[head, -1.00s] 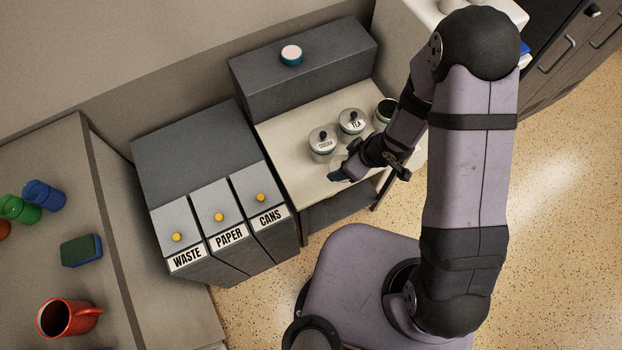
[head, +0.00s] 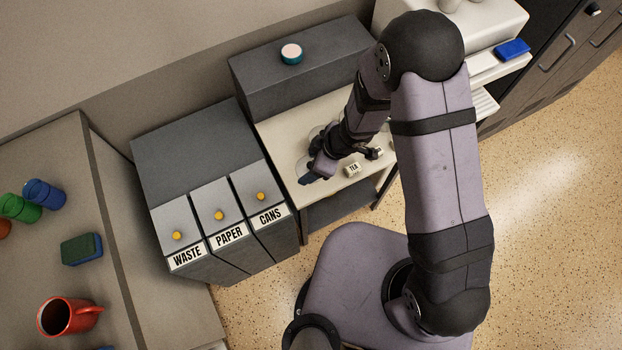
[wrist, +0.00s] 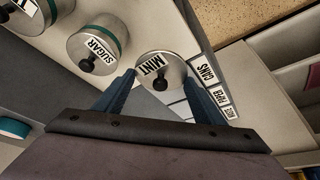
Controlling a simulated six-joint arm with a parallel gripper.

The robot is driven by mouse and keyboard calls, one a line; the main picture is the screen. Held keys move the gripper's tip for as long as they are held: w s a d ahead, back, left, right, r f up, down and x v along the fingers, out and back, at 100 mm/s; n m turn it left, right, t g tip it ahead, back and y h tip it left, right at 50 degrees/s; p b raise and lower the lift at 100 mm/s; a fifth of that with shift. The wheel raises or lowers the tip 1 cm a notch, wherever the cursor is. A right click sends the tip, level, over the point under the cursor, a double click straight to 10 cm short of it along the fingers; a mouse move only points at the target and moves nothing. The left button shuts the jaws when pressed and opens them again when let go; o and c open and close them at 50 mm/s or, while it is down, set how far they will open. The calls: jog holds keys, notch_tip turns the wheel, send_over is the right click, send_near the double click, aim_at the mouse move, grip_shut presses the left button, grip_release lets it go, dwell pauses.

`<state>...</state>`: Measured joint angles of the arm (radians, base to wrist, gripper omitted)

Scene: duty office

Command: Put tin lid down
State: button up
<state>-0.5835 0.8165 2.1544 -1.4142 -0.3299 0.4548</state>
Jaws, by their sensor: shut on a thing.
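The tin lid (wrist: 176,62) is a silver disc with a white MINT label and a black knob. In the head view my gripper (head: 312,178) is over the front left part of the pale worktop (head: 283,143), and the lid is hidden there. A SUGAR tin (wrist: 85,45) with its lid on stands beside the gripper. Part of another tin (wrist: 28,18) shows in the wrist view's corner. My arm hides most tins in the head view.
Three grey bins marked WASTE (head: 175,222), PAPER (head: 218,200) and CANS (head: 258,182) stand just left of the worktop. A raised grey block (head: 330,55) with a teal-sided pot (head: 291,54) runs along the back. Bare worktop shows left of the gripper.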

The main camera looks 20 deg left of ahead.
jog(key=shift+f+b, duration=1)
jog(key=shift+f, duration=3.6)
jog(key=shift+f, duration=0.1)
jog(key=o, duration=1)
jog(key=p+v, duration=0.2)
jog(key=v, duration=1)
jog(key=shift+d, duration=0.1)
